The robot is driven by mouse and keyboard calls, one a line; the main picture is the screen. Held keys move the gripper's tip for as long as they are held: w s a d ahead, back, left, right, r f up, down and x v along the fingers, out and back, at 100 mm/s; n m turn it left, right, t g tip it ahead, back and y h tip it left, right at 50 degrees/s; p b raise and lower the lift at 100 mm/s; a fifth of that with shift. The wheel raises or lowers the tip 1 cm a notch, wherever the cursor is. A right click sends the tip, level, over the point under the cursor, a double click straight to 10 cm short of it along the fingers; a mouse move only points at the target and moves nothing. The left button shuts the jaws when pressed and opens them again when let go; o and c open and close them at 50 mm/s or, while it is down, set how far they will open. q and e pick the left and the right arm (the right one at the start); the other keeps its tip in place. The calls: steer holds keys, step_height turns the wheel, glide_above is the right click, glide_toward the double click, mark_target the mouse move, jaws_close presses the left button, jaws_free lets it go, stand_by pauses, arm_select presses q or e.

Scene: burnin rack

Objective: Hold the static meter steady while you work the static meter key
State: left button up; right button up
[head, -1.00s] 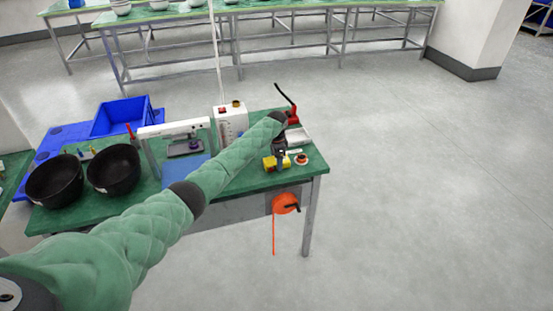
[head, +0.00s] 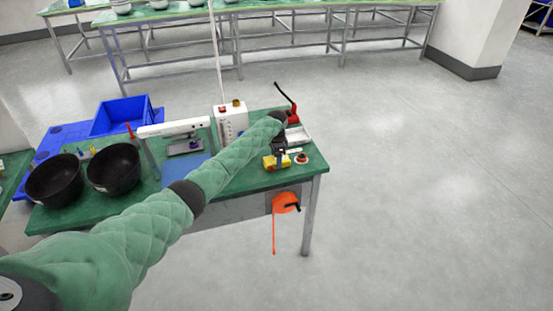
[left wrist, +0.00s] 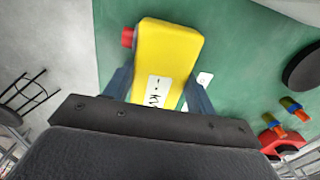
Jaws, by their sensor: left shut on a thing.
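The static meter (head: 270,162) is a yellow block at the right end of the green table. In the left wrist view the yellow meter (left wrist: 168,62) shows a white label and a red knob-like part, probably the key (left wrist: 128,37), on its left side. My left gripper (head: 279,158) is shut on the meter, with a finger on each side of it in the left wrist view (left wrist: 158,95). I cannot tell whether the meter touches the table. My right gripper is in neither view.
A red-and-white round item (head: 302,158) lies just right of the meter. An orange reel (head: 286,203) hangs at the table's front. Black bowls (head: 113,168) stand at left.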

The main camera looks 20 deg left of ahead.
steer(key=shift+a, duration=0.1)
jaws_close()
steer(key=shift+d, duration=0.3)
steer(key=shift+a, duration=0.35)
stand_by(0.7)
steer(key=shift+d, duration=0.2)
